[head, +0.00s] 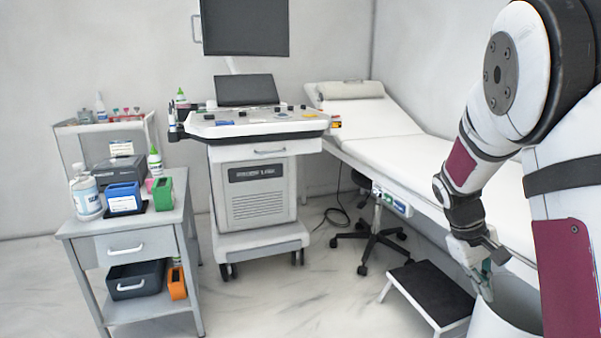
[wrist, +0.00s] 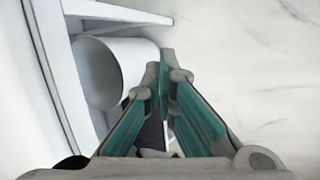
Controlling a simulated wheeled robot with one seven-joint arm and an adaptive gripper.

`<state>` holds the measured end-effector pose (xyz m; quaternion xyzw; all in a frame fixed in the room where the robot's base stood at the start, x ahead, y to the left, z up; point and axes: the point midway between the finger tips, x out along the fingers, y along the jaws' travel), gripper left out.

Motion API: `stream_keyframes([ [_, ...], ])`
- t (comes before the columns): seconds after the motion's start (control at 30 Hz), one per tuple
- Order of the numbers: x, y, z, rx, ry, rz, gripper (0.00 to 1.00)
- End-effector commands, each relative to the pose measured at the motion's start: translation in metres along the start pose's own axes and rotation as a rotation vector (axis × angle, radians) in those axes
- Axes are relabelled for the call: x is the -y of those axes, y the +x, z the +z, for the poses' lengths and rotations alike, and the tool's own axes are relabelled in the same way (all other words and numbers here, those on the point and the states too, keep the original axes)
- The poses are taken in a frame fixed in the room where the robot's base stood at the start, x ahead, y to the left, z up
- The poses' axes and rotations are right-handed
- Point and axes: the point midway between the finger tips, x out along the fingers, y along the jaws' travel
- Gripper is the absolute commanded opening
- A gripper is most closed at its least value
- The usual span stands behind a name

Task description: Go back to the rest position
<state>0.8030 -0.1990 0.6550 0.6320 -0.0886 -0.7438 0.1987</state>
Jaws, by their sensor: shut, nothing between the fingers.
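My gripper (head: 487,288) hangs at the lower right of the head view, pointing down, beside the exam couch (head: 385,143). It also shows in the wrist view (wrist: 166,62), where its two teal-sided fingers come together at the tips. It is shut and nothing shows between the fingers. My white arm runs down the right side of the head view, bent at the elbow.
A black-topped step stool (head: 431,290) stands just left of my gripper. A wheeled stool base (head: 376,237) is behind it. An ultrasound cart (head: 262,195) and a grey side trolley (head: 135,243) stand further left. Pale floor (head: 285,300) between them is clear.

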Motion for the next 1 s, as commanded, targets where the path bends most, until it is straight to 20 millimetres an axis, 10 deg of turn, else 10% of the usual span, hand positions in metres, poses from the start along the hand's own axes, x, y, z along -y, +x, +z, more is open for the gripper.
stream_keyframes([
  [0.5, 0.092, -0.127, 0.156, -0.113, 0.143, -0.279, 0.0],
  [1.0, 0.175, -0.149, 0.291, -0.163, 0.182, -0.394, 0.0],
])
